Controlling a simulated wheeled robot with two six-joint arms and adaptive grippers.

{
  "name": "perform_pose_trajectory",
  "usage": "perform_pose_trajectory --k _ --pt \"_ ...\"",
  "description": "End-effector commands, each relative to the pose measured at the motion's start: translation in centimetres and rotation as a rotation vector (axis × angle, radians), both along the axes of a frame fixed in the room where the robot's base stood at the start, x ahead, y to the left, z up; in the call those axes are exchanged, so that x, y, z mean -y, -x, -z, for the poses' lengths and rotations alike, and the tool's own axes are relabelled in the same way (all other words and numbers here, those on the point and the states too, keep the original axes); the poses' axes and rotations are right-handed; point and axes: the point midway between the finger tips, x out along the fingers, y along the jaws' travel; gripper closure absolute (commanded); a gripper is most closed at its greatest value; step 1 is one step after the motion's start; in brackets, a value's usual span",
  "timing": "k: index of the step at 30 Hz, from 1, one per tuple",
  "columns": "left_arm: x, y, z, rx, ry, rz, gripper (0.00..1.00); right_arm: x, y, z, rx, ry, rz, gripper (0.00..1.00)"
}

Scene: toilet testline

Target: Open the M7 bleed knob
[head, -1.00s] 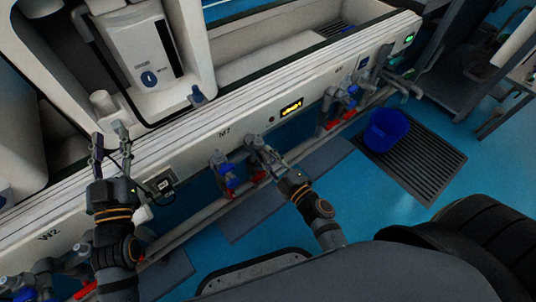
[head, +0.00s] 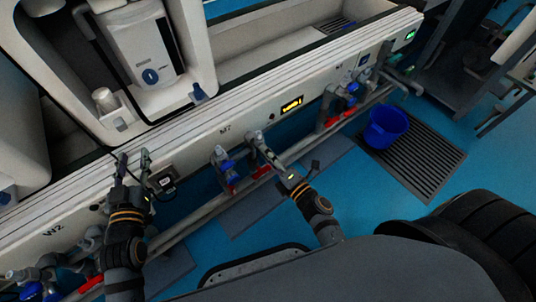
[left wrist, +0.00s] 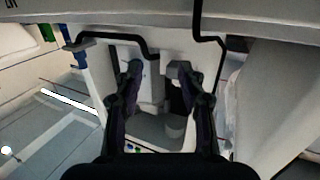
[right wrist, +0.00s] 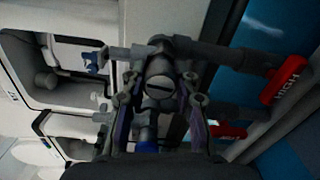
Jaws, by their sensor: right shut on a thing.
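The M7 label (head: 225,131) is on the white panel of the bench. Below it a blue-handled valve (head: 226,165) with red parts hangs from the pipework. My right gripper (head: 261,146) is at the grey fitting just right of that valve. In the right wrist view, its fingers (right wrist: 158,105) are shut on a round grey knob (right wrist: 160,89) with a dark slot in its face. The fingers partly hide the knob's sides. My left gripper (head: 133,158) is open and empty in front of the panel, left of the label. Its fingers (left wrist: 163,85) stand apart in the left wrist view.
A small dark box (head: 162,183) is close to my left gripper. Red-handled pipework (right wrist: 287,80) lies right of my right gripper. A blue bucket (head: 387,128) stands on a floor grate (head: 430,165).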

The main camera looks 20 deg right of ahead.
Motion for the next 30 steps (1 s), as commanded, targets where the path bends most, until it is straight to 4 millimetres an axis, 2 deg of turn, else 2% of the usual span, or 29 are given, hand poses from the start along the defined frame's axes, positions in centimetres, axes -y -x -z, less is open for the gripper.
perform_pose_trajectory --k 9,25,26,30 --pt "0.0 -0.2 -1.5 0.063 -0.001 -0.002 0.60 0.0 0.1 0.2 0.036 0.106 -0.001 1.00" --pt "0.0 -0.3 -2.0 0.080 -0.002 -0.002 0.60 0.0 0.1 0.2 0.043 0.128 0.000 1.00" --pt "0.0 -0.3 -2.0 0.080 -0.002 -0.002 0.60 0.0 0.1 0.2 0.043 0.128 0.000 0.70" --pt "0.0 -0.3 -1.9 0.078 -0.002 -0.002 0.60 0.0 0.1 0.2 0.044 0.128 -0.001 0.51"
